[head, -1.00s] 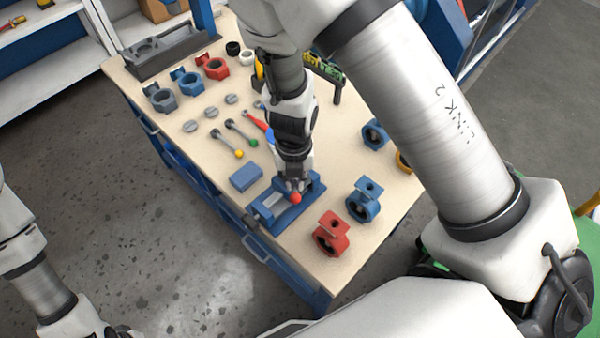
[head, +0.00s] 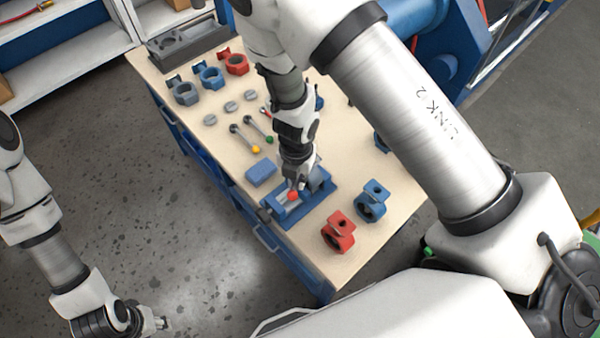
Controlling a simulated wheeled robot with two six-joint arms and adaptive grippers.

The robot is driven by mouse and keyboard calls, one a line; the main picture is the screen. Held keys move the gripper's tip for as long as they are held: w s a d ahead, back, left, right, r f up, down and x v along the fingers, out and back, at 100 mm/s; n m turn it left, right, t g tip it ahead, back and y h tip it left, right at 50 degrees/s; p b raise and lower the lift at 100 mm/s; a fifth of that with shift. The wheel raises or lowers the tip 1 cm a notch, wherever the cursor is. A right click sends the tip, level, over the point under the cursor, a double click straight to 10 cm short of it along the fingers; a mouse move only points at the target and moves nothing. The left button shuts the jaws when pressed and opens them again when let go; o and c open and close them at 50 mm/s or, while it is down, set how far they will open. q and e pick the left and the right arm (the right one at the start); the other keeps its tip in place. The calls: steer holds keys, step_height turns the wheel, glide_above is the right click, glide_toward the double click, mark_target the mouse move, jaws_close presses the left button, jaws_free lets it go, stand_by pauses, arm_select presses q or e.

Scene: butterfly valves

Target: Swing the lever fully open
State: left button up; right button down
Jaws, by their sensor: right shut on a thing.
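A blue fixture (head: 320,203) sits near the front edge of the workbench. A lever's red ball knob (head: 292,196) shows over it. My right gripper (head: 296,186) points down at the fixture and is shut on the lever just behind the knob. Its fingers and wrist hide most of the lever and the valve body, so the lever's exact angle cannot be read. My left gripper (head: 161,323) hangs over the floor at the lower left, away from the bench; its opening is too small to tell.
On the wooden bench top (head: 290,252) a red valve body (head: 338,236) and a blue one (head: 371,206) stand right of the fixture. A blue block (head: 261,173) lies left of it. Loose levers (head: 244,139), grey discs and more valve bodies (head: 210,76) lie farther back.

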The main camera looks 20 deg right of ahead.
steer(key=shift+w+a, duration=0.1)
steer(key=shift+w+a+m+p, duration=0.4)
steer(key=shift+w+m, duration=0.25)
steer(key=shift+m, duration=0.4)
steer(key=shift+w+a+m+p, duration=0.4)
steer(key=shift+w+m, duration=0.3)
steer(key=shift+m, duration=0.4)
steer(key=shift+w+a+m+p, duration=0.25)
steer(key=shift+w+a+m, duration=0.35)
steer(key=shift+m, duration=0.45)
arm_select(q)
step_height(320, 180, up, 3)
steer(key=shift+f, duration=0.15)
arm_select(e)
steer(key=c, duration=1.1)
jaws_free()
steer(key=shift+w, duration=0.1)
steer(key=shift+c, duration=0.2)
steer(key=shift+d, duration=0.1)
